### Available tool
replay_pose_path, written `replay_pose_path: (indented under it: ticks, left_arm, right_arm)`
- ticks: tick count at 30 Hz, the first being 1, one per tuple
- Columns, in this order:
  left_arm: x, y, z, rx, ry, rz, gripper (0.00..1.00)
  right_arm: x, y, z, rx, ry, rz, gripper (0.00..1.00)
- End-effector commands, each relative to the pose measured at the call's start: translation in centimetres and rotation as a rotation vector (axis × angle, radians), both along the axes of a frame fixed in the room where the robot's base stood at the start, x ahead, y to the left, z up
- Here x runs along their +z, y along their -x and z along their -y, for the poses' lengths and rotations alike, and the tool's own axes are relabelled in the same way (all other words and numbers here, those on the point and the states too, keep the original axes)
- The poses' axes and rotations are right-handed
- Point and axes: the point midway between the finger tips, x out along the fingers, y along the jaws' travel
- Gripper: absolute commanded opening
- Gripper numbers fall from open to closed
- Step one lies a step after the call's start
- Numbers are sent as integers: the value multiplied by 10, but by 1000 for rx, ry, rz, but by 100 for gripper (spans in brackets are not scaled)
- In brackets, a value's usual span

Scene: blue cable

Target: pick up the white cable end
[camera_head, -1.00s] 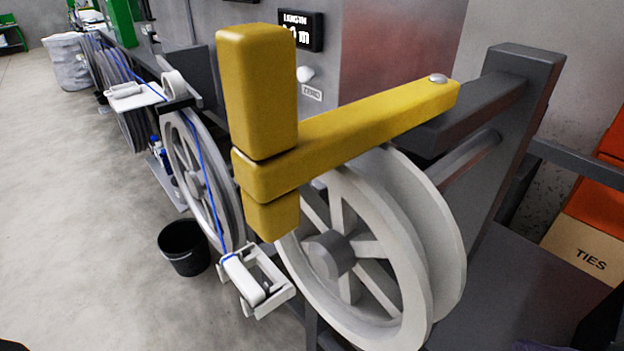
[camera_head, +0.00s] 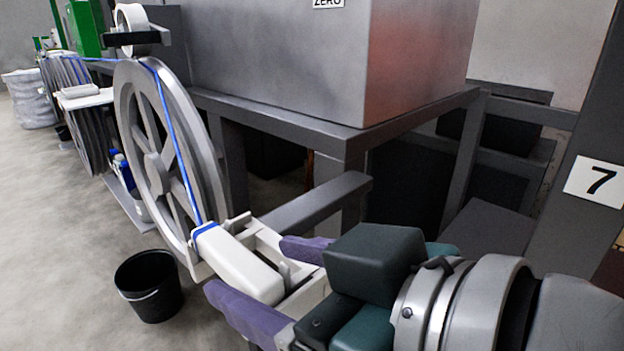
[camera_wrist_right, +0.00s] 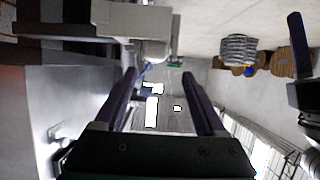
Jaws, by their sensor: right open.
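The white cable end (camera_head: 238,264) is a white block on the end of the blue cable (camera_head: 172,130). It lies tilted in or against a pale bracket (camera_head: 268,240) at the lower middle of the head view. My right gripper (camera_head: 248,268) has purple fingers and is open, with one finger on each side of the white end. I cannot tell whether they touch it. In the wrist view the right gripper (camera_wrist_right: 159,76) shows both fingers apart. At that view's right edge, one purple finger and a dark body look like my left gripper (camera_wrist_right: 298,60); its opening is unclear.
A grey spoked wheel (camera_head: 152,160) carries the cable behind the white end. A black bucket (camera_head: 150,285) stands on the floor at left. A grey machine frame (camera_head: 345,140) and a post marked 7 (camera_head: 597,180) stand behind and right.

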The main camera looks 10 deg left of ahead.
Motion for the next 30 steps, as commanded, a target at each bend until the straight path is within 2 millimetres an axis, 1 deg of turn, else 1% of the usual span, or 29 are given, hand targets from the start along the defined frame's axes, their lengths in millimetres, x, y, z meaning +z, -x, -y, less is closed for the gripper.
replay_pose_path:
  ticks: [1, 3, 11, 19, 24, 30]
  left_arm:
    - [0, 0, 1, 0, 3, -2, 100]
    - [-1, 1, 2, 0, 7, -3, 100]
    - [-2, 1, 5, 6, 16, -5, 100]
    - [-6, 2, 5, 7, 16, -5, 100]
    - [-7, 2, 4, 6, 15, -4, 100]
    - [-7, 2, 3, 2, 9, -6, 100]
  right_arm:
    - [-2, -5, -7, 0, -1, 1, 72]
    - [-6, -11, -14, 0, -1, 1, 72]
    - [-14, -24, -27, -1, 2, 0, 72]
    - [-29, -48, -49, 0, 1, 1, 72]
    - [-32, -53, -56, 0, 1, 1, 72]
    - [-32, -53, -56, 0, 1, 0, 72]
